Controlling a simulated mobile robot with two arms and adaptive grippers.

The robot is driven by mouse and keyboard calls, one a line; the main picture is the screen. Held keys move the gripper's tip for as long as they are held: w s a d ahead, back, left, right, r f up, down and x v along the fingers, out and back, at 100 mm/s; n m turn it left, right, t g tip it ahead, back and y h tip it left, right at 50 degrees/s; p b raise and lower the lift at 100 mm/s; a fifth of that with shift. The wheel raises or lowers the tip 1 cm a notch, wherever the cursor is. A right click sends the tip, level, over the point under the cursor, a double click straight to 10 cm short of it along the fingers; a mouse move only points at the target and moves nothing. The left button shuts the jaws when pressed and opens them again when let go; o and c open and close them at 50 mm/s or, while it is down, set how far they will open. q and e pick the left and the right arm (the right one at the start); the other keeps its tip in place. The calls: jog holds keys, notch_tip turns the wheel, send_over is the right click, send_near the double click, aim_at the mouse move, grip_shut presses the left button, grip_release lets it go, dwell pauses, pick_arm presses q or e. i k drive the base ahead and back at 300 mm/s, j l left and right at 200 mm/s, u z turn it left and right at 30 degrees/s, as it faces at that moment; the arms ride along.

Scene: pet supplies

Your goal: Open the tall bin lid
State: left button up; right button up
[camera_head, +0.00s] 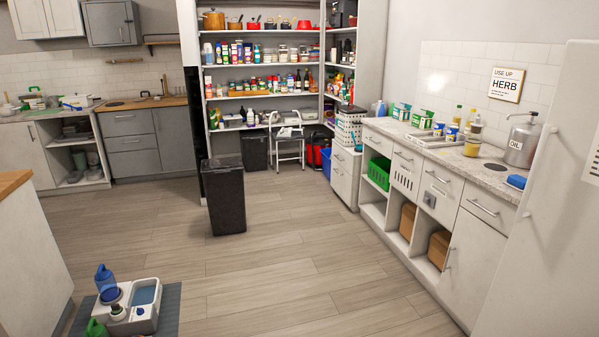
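A tall black bin (225,197) stands upright on the wooden floor, left of the middle of the view, in front of the pantry shelves. Its dark lid (222,163) is on top and looks closed. Neither of my grippers shows in the head view, and the bin is some distance across the floor from me.
Open floor (270,270) lies between me and the bin. A counter (440,155) runs along the right. A folding step stool (287,140) stands behind the bin.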

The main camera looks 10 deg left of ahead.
aim_at(227, 163)
jog(key=i+j+u, duration=0.2)
jog(key=i+u, duration=0.25)
jog(key=i, duration=0.35)
jog(key=i+u, duration=0.45)
jog(key=i, duration=0.35)
jog(key=i+z, duration=0.1)
jog(key=i, duration=0.45)
jog(key=i+j+z, duration=0.1)
jog(key=i, duration=0.45)
jog(key=i+j+z, duration=0.1)
jog(key=i, duration=0.45)
jog(key=i+j+z, duration=0.1)
jog(key=i, duration=0.45)
